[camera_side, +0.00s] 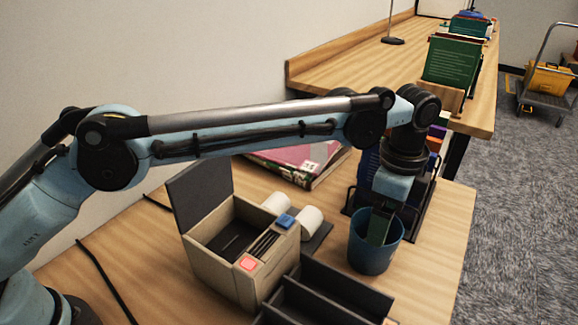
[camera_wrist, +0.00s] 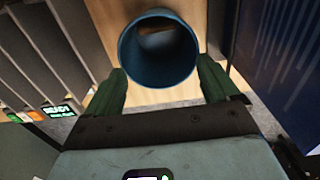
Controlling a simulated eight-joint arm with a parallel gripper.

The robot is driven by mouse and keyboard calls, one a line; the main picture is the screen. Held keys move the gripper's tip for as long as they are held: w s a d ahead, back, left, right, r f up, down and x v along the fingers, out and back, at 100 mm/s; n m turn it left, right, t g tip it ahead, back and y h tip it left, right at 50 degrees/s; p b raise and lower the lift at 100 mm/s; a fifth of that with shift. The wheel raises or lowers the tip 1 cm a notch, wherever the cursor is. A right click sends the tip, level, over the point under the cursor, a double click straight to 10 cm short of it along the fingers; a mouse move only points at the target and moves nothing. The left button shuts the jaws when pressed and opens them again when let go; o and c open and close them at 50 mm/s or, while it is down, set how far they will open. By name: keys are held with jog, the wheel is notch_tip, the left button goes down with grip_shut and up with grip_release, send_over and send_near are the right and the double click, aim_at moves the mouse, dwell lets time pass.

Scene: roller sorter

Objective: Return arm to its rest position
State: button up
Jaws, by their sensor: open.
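My gripper (camera_side: 381,226) is at the blue cup (camera_side: 373,252) on the right of the table, pointing down at its mouth. In the side view a green finger shows at the cup's rim, partly in front of or inside it; I cannot tell which. In the wrist view my gripper (camera_wrist: 160,90) has its two green fingers wide apart, one on each side of the cup (camera_wrist: 158,82). A small brownish thing (camera_wrist: 155,33) shows inside the cup. Nothing is held between the fingers. My arm stretches across the table from the left.
A beige box with an open dark lid (camera_side: 215,240) and white rollers (camera_side: 311,221) stand left of the cup. A dark slotted tray (camera_side: 335,290) is in front. A dark rack with blue contents (camera_side: 366,170) is close behind. A pink book (camera_side: 305,160) lies farther back.

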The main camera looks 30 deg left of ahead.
jog(key=shift+r, duration=0.1)
jog(key=s+d+r, duration=0.4)
jog(key=s+r, duration=0.7)
jog(key=w+a+f, duration=0.4)
jog(key=w+f, duration=0.7)
jog(key=a+r+n, duration=0.7)
jog(key=a+r, duration=0.4)
jog(key=r, duration=0.1)
jog(key=s+a+r+n, duration=0.2)
jog(key=s+a+n, duration=0.1)
jog(key=a, duration=0.3)
jog(key=s+a+r+n, duration=0.2)
jog(key=s+a+n, duration=0.2)
jog(key=a, duration=0.3)
jog(key=shift+n, duration=0.8)
